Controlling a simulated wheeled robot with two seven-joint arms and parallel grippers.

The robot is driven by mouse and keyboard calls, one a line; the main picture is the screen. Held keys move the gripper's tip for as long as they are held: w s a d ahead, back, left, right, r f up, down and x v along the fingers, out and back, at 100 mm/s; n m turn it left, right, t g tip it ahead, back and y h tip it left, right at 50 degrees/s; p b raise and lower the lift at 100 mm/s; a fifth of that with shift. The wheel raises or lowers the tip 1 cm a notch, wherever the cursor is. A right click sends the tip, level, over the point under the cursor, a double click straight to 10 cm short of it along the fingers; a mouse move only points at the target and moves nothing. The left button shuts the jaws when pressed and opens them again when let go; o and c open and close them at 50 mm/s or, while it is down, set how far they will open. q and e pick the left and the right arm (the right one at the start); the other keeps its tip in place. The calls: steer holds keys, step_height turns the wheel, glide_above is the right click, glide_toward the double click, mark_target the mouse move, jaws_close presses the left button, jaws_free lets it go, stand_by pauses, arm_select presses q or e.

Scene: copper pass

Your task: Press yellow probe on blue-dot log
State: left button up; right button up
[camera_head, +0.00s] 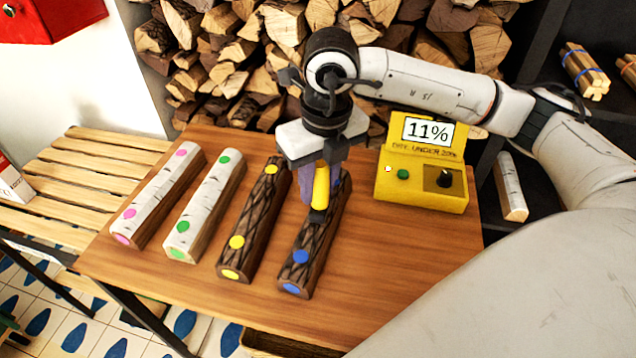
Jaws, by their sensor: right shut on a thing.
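My right gripper (318,168) comes down over the far right log on the table. It is shut on the yellow probe (321,187), which stands upright below it. The probe's dark lower tip is over the middle of the blue-dot log (311,240); I cannot tell whether it touches the bark. This dark log has blue dots on its top and on its near end. The yellow meter box (421,190) stands to the right of the logs, and its display reads 11%. My left gripper is not in view.
To the left lie a yellow-dot dark log (253,220), a green-dot birch log (208,206) and a pink-dot birch log (158,195). The wooden table (400,270) is clear at the front right. Stacked firewood (235,60) is behind. A slatted bench (85,175) stands left.

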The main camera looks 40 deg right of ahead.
steer(key=shift+s+f, duration=0.1)
stand_by(0.5)
steer(key=shift+r+p, duration=2.2)
steer(key=shift+r, duration=1.4)
